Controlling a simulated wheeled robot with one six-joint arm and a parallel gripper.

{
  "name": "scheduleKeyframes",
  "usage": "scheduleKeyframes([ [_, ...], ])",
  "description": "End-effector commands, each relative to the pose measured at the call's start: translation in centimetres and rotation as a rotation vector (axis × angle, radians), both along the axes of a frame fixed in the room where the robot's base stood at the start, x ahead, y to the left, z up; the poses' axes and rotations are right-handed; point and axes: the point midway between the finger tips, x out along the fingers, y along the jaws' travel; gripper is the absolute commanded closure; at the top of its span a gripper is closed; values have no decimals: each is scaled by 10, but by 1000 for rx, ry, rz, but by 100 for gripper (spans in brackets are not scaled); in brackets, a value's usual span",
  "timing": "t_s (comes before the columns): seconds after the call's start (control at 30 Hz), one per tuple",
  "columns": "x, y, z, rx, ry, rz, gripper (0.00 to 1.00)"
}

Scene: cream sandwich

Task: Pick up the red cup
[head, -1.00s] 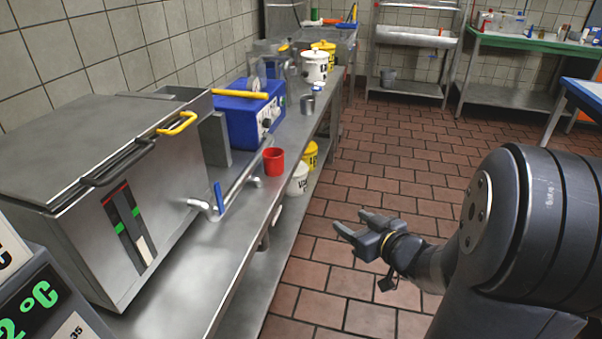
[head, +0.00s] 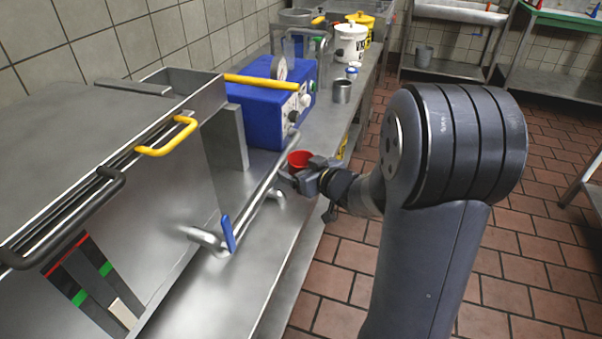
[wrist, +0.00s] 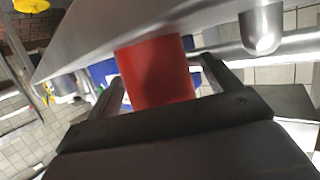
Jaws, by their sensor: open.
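The red cup (head: 299,158) stands on the steel counter, close to the blue machine. In the head view its lower part is hidden behind my gripper (head: 296,178). In the wrist view the red cup (wrist: 157,75) fills the middle, between the two dark fingers of my gripper (wrist: 160,82). The fingers are open on either side of it. A gap shows on the right side; I cannot tell whether the left finger touches the cup.
A steel pipe with a blue lever (head: 228,234) runs just left of the cup. The blue machine (head: 268,112) stands behind. A metal cup (head: 342,91) and a white pot (head: 350,42) stand farther along the counter (head: 235,290). The tiled floor to the right is clear.

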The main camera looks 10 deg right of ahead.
Motion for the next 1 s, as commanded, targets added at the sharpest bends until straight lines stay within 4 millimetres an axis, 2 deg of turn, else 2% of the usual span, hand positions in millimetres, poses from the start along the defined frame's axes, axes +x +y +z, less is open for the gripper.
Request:
scheduleKeyframes([
  [0.1,0,0,0,0,0,0,18],
  [0.67,-1,0,0,0,0,0,64],
  [0.87,0,0,1,0,0,0,64],
  [1.0,0,0,14,0,-3,0,64],
])
